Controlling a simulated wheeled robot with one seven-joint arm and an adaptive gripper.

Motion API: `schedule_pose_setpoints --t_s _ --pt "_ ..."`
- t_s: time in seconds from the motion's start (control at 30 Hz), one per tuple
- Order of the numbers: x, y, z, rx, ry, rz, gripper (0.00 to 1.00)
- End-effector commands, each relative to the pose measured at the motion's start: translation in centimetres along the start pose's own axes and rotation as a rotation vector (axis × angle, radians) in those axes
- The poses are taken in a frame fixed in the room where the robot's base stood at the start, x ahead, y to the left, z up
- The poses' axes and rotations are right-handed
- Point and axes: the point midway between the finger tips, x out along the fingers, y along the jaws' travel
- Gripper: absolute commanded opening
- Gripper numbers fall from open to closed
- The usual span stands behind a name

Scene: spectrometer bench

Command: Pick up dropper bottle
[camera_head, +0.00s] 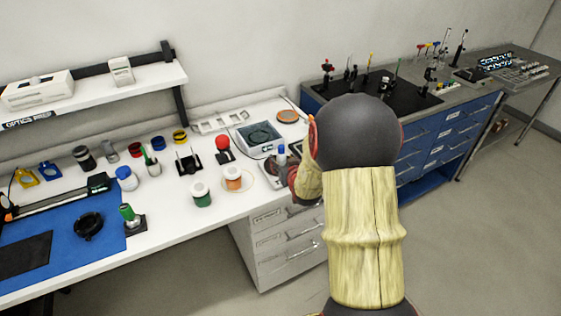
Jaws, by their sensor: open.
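I cannot tell for sure which thing is the dropper bottle. A small slim item with a blue top (281,155) stands on the white bench, just left of my arm. A round white bottle with a blue cap (127,179) stands farther left, beside the blue mat. A small container with a green top (151,161) stands to its right. My arm rises in the right middle of the view and bends down toward the bench's right end. My gripper does not show; my own arm seems to hide it.
The white bench (175,233) also holds a white jar with a green label (201,194), an orange-labelled jar (233,178), a red-topped item (223,145) and a grey-blue device (259,137). A shelf (120,88) overhangs the back left. Blue drawers (440,133) stand at right.

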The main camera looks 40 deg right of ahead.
Motion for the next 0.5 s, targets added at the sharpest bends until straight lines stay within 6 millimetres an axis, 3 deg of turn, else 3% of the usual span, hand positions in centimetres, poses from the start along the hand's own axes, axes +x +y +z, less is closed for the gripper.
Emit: schedule_pose_setpoints --t_s 0.2,0.5 --pt "2.3 0.0 0.1 0.0 0.0 0.0 0.48" --pt "2.4 0.0 0.0 0.0 0.0 0.0 0.45"
